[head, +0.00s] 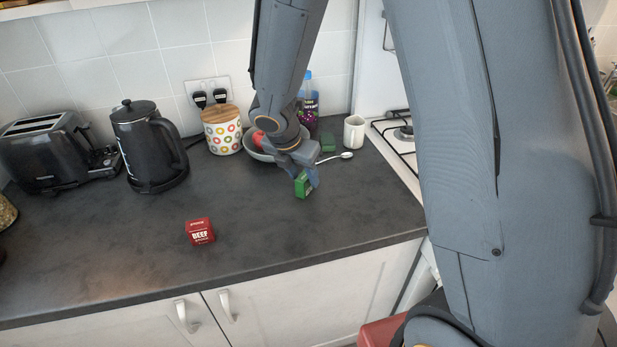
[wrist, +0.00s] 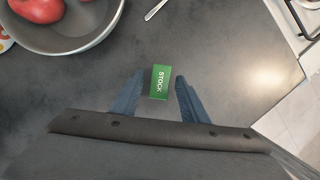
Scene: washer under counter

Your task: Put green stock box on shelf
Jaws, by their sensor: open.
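The green stock box (head: 302,186) is on the dark worktop, below my gripper in the head view. In the wrist view the green stock box (wrist: 160,82) shows its "STOCK" face and lies between my fingers, with a gap on each side. My gripper (head: 307,178) is open around it; its two blue-grey fingers also show in the wrist view (wrist: 157,95). I cannot tell how far down the box the fingertips reach. No shelf is clearly in view.
A bowl (head: 258,150) with red fruit stands behind my gripper, beside a patterned jar (head: 222,136). A white mug (head: 354,132) and spoon (head: 335,157) are at the back. A red beef box (head: 200,232) sits front left. The kettle (head: 148,150) and toaster (head: 50,155) stand left.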

